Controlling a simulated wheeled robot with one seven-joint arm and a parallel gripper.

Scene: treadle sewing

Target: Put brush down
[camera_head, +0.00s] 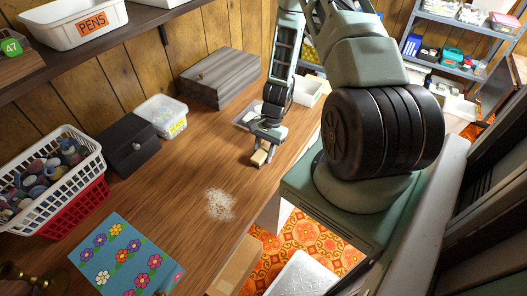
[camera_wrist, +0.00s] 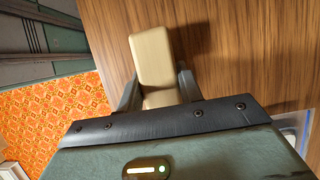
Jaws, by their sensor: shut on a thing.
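My gripper (camera_head: 262,150) is shut on the brush. In the head view the brush (camera_head: 260,158) is a small pale wooden block at the fingertips, near the front edge of the wooden table (camera_head: 165,200). In the wrist view the brush (camera_wrist: 153,60) is a tan block between my two fingers (camera_wrist: 158,88), and its outer end extends beyond them. A shadow lies beside it on the table. I cannot tell whether the brush touches the table. Its bristles are not visible.
A pale crumb patch (camera_head: 219,204) lies on the table. A flat tray (camera_head: 246,116) lies behind my gripper.

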